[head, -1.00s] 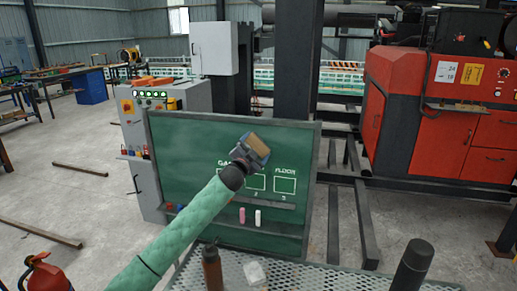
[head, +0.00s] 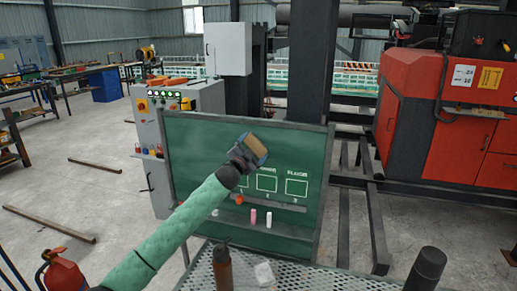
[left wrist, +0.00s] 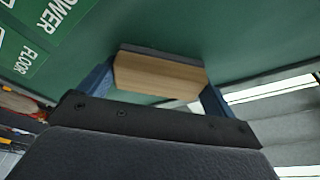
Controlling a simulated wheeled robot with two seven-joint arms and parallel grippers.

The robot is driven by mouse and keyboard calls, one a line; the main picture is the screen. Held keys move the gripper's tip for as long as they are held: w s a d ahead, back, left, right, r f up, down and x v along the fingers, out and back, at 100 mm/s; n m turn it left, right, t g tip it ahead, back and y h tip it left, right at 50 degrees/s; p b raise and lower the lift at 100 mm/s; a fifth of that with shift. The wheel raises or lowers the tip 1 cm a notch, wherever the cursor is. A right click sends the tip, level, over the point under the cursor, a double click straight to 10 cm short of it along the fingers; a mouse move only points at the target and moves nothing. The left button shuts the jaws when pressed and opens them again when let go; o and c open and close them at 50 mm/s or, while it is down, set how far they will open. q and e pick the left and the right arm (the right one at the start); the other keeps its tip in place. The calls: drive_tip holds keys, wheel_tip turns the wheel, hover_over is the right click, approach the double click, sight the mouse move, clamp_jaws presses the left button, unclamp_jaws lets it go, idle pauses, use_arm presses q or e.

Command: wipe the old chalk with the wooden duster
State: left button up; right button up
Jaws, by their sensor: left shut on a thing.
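The green chalkboard (head: 310,150) stands upright, with white lettering, outlined boxes and numbers. The wooden duster (head: 255,148) is a light wood block held in front of its upper left part; it also shows in the left wrist view (left wrist: 155,76) with a dark pad edge toward the board. My left gripper (head: 249,153), with blue fingers, is shut on the duster. I cannot tell whether the pad touches the board. The gripper and arm hide the left box and its label. I cannot make out any old chalk marks. My right gripper is not in view.
Orange (head: 240,200), pink (head: 253,216) and white (head: 268,218) chalk pieces are at the board's ledge. A dark cylinder (head: 427,268) stands at right.

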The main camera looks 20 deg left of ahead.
use_arm(q)
drive_tip(key=shift+a, duration=0.35)
drive_tip(key=shift+s+p, duration=0.5)
drive_tip(key=shift+s, duration=2.5)
drive_tip(key=s, duration=0.3)
drive_tip(key=shift+p, duration=0.3)
